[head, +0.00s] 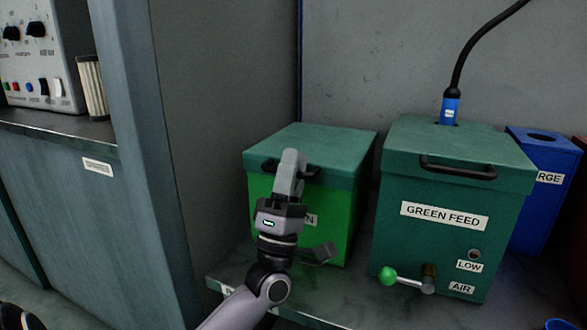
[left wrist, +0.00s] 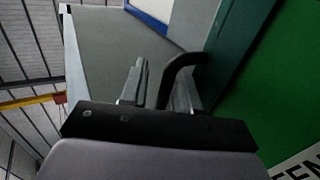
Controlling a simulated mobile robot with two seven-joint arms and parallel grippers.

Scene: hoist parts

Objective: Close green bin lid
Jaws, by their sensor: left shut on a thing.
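The green bin (head: 340,222) stands on the shelf in the middle of the head view, with a white label partly hidden by my gripper. Its dark green lid (head: 325,143) lies flat across the top, with no clear gap visible. My left gripper (head: 290,165) is at the lid's front edge, shut on the black lid handle (head: 312,172). In the left wrist view the handle (left wrist: 182,66) curves in between the fingers, beside the dark green lid (left wrist: 240,45) and the bright green bin wall (left wrist: 290,85). My right gripper is not in view.
A darker GREEN FEED box (head: 430,235) with a handle, a green-knobbed lever (head: 388,275) and a cable plug (head: 450,110) stands close to the right. A blue bin (head: 540,200) is beyond it. A grey-blue post (head: 135,120) and a control panel (head: 38,55) are at left.

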